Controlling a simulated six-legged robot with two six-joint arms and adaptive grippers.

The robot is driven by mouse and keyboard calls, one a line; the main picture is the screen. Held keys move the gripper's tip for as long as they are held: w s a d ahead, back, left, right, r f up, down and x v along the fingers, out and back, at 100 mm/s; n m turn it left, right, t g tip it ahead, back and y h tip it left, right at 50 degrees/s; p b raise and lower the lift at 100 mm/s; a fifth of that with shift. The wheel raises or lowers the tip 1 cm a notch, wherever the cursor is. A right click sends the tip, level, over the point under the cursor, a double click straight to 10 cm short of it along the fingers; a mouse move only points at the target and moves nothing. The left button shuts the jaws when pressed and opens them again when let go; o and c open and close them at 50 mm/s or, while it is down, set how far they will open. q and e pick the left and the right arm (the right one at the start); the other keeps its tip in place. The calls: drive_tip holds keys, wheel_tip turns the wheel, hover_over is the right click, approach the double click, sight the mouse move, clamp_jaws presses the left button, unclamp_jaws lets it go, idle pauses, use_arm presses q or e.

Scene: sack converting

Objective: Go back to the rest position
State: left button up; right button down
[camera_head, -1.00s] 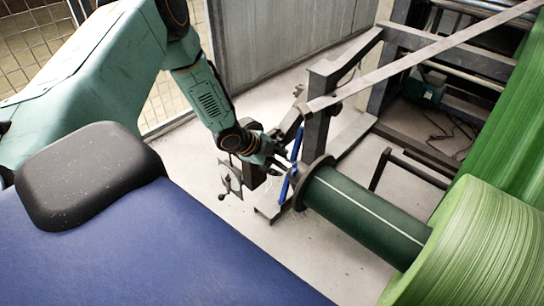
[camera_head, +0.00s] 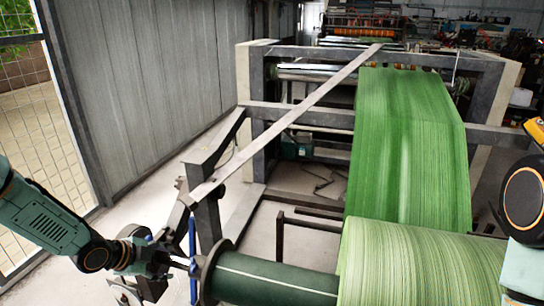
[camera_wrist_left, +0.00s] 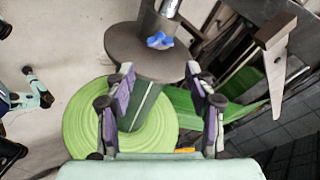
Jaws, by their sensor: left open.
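My left gripper (camera_head: 180,265) is at the lower left of the head view, beside the dark flange (camera_head: 210,272) at the end of the green roller core (camera_head: 275,280). In the left wrist view, my left gripper (camera_wrist_left: 160,73) has its two fingers spread wide. The flange (camera_wrist_left: 125,45) with a blue knob (camera_wrist_left: 160,41) lies beyond the fingertips, and nothing is held between them. A blue upright bar (camera_head: 192,250) stands close to the fingers in the head view. Part of my right arm (camera_head: 525,200) shows at the right edge; its gripper is out of view.
A large light green roll (camera_head: 425,268) sits on the core, and a green woven sheet (camera_head: 412,140) runs up into the grey machine frame (camera_head: 300,52). A slanted metal bar (camera_head: 285,120) crosses above. Corrugated wall (camera_head: 150,90) and wire fence (camera_head: 45,130) bound the left.

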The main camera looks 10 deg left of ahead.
use_arm(q)
drive_tip(key=s+d+f+n+g, duration=0.2)
drive_tip(key=s+d+f+n, duration=0.2)
drive_tip(key=s+d+n, duration=0.85)
drive_tip(key=s+d+f+n+g+y, duration=0.1)
drive_tip(key=s+d+g, duration=0.1)
drive_tip(key=s, duration=0.8)
drive_tip(key=s+d+f+n+g+y, duration=0.1)
drive_tip(key=s+f+n+g+y, duration=0.1)
drive_tip(key=s, duration=0.8)
drive_tip(key=shift+s+d+f+g, duration=0.2)
drive_tip(key=shift+d+f+g, duration=0.15)
drive_tip(key=shift+g, duration=0.45)
drive_tip(key=shift+r, duration=0.1)
